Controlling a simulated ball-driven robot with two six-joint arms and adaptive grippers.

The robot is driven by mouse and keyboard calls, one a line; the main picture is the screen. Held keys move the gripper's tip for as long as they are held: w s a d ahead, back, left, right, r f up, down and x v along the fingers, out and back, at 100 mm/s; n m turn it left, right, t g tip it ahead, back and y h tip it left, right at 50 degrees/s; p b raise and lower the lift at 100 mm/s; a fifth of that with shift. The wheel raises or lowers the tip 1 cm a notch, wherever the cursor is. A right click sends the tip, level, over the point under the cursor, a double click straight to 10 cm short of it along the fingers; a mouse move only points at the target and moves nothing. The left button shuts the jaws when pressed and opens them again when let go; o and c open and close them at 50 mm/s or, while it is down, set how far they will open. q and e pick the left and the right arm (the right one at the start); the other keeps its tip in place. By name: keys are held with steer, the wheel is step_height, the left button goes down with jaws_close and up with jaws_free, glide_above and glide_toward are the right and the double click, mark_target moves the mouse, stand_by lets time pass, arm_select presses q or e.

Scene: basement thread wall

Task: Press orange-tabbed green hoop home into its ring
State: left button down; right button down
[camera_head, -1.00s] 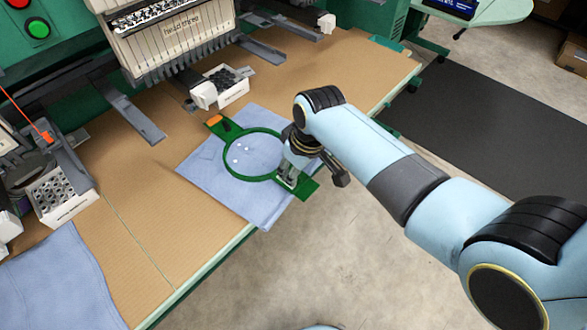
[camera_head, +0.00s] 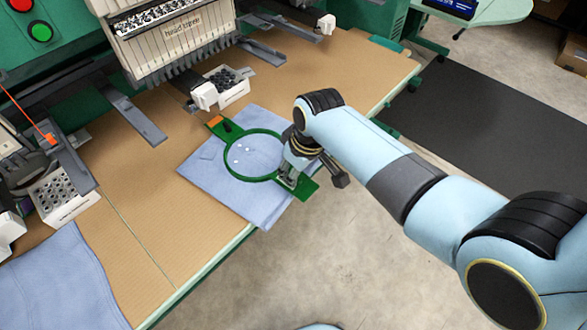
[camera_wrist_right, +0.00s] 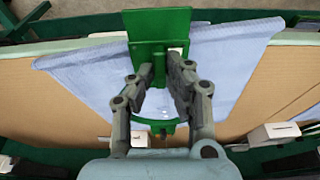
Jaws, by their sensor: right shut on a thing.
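The green hoop (camera_head: 226,160) lies on a light blue cloth (camera_head: 203,163) on the tan table, with small white spots showing inside its circle. Its orange tab (camera_head: 214,121) points away from me, toward the machine. My right gripper (camera_head: 289,178) is at the hoop's near side, shut on its green bracket. In the right wrist view, the fingers (camera_wrist_right: 160,77) close from both sides on a narrow upright part of the bracket (camera_wrist_right: 158,24). The arc of the hoop shows below the fingers. I cannot tell how the hoop sits against the ring beneath it. My left gripper is not in view.
A multi-needle machine head (camera_head: 170,40) stands behind the cloth, with grey arms (camera_head: 132,112) reaching over the table. White boxes of bobbins stand behind the hoop (camera_head: 229,88) and at left (camera_head: 62,197). Another blue cloth (camera_head: 62,280) lies at lower left. The table edge is close to the hoop.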

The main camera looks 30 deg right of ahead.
steer(key=shift+f, duration=0.4)
stand_by(0.6)
steer(key=c, duration=1.2)
jaws_free()
